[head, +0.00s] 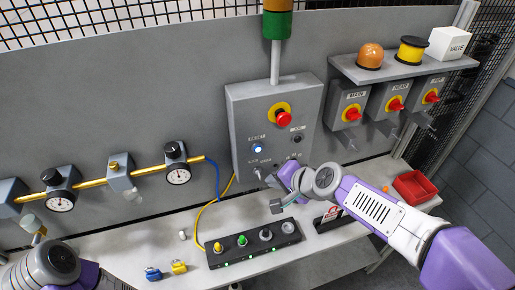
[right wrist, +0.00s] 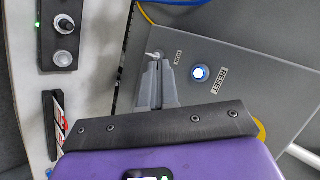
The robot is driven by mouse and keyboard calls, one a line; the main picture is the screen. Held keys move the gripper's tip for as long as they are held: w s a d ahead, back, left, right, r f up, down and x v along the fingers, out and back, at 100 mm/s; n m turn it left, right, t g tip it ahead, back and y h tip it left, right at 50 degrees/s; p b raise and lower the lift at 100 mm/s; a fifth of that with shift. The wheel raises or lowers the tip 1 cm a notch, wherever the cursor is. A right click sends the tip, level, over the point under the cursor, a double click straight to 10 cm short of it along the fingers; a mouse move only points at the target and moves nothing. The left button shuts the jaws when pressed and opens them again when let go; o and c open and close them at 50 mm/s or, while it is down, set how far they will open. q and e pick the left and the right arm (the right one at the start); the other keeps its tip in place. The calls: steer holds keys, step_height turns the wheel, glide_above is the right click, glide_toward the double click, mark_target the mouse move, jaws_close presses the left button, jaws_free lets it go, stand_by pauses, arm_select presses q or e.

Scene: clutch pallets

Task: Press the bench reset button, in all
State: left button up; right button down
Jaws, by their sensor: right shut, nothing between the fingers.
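The bench reset button (head: 257,148) is a round, lit white-blue button on the grey control box (head: 240,110). In the right wrist view the reset button (right wrist: 200,72) glows beside the RESET label. My right gripper (right wrist: 158,68) is shut and empty, its fingertips close to the box's face, left of the button in that view and apart from it. In the head view my right gripper (head: 268,178) is at the lower part of the box, below the button; its fingers are small there. My left arm shows at the bottom left, its gripper out of sight.
A red emergency stop (head: 283,118) on yellow sits above the reset button, with a black knob (head: 297,139) to its right. A small metal switch (right wrist: 155,54) is at my fingertips. A black button strip (head: 252,241) lies on the bench, and a red tray (head: 413,186) stands right.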

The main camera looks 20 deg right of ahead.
mark_target(257, 148)
steer(key=w+p, duration=0.2)
steer(key=w, duration=0.6)
steer(key=shift+w+d, duration=0.25)
steer(key=shift+w+p, duration=0.1)
steer(key=shift+p, duration=0.2)
stand_by(1.6)
steer(key=shift+w, duration=0.35)
steer(key=shift+w+r+p, duration=0.1)
steer(key=shift+w+p, duration=0.25)
steer(key=shift+w, duration=0.1)
stand_by(0.6)
steer(key=shift+s, duration=0.1)
steer(key=shift+s+b, duration=0.45)
steer(key=shift+s, duration=0.35)
